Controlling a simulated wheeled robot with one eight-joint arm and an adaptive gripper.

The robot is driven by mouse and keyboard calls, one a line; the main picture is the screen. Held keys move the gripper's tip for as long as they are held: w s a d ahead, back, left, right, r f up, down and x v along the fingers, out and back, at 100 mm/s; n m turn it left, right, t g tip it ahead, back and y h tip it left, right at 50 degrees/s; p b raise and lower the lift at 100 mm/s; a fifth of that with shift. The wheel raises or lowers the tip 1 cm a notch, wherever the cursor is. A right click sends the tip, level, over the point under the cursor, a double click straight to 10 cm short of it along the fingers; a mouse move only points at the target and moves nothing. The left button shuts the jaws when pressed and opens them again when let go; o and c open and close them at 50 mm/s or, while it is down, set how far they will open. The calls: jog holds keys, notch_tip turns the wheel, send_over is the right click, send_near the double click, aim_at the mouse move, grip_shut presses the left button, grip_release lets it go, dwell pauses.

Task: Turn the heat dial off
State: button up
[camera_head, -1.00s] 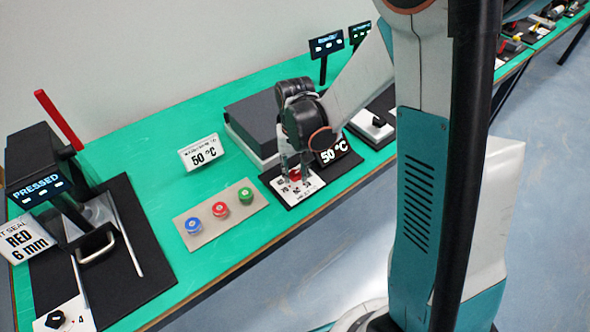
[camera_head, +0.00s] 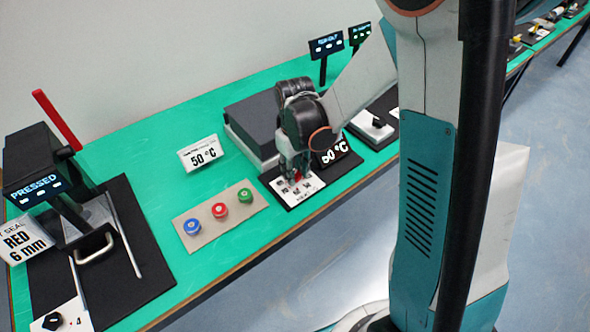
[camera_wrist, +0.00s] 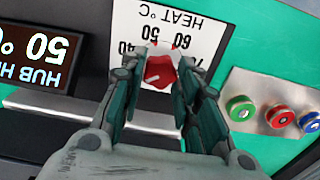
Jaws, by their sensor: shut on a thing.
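The red heat dial (camera_wrist: 159,72) sits on a white scale plate (camera_wrist: 165,22) marked HEAT °C, seen upside down in the wrist view. Numbers such as 40, 50, 60 and 70 show; part of the scale is hidden behind the fingers. The dial's white mark points to the lower left in that view. My gripper (camera_wrist: 160,80) is shut on the dial, one finger on each side. In the head view my gripper (camera_head: 292,177) points down over the plate and mostly hides the dial. The tilted display (camera_wrist: 35,48) beside it reads 50 °C.
A panel (camera_head: 205,232) with blue, red and green buttons lies left of the dial. A press (camera_head: 40,170) showing PRESSED is at far left.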

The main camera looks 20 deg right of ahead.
dwell(0.3)
jog(key=o, duration=1.1)
jog(key=shift+c, duration=0.2)
notch_tip(320, 180, up, 12)
